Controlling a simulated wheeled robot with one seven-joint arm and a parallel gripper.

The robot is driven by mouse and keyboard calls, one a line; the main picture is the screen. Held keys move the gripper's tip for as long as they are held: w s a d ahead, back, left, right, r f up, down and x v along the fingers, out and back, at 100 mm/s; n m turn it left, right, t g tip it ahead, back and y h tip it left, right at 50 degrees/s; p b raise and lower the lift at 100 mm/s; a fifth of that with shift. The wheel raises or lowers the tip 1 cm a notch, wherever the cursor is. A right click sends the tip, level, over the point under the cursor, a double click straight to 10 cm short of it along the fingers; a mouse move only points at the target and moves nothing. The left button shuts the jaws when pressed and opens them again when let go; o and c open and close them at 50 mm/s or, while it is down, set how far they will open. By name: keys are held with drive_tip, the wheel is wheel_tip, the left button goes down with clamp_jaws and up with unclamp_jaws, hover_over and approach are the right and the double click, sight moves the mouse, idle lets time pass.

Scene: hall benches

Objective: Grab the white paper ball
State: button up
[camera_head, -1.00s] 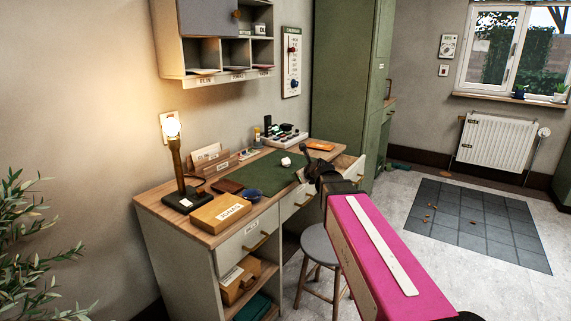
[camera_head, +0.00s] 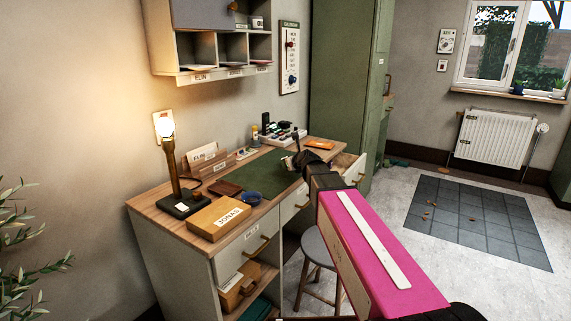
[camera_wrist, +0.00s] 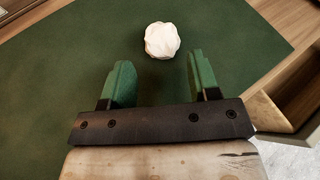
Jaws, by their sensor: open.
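The white paper ball (camera_wrist: 162,41) lies on the green desk mat (camera_wrist: 50,75) in the wrist view. It sits just beyond my fingertips and roughly midway between them, not touching either. My gripper (camera_wrist: 158,78) is open and empty, its two green fingers spread apart. In the head view my gripper (camera_head: 297,160) is over the right part of the green mat (camera_head: 252,179); the ball there is mostly or wholly hidden behind it.
An open drawer (camera_head: 351,167) is at the right. A stool (camera_head: 318,252) stands below.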

drive_tip(key=x, duration=0.5)
drive_tip(key=shift+w+a, duration=0.15)
drive_tip(key=shift+w, duration=0.2)
drive_tip(key=c, duration=0.6)
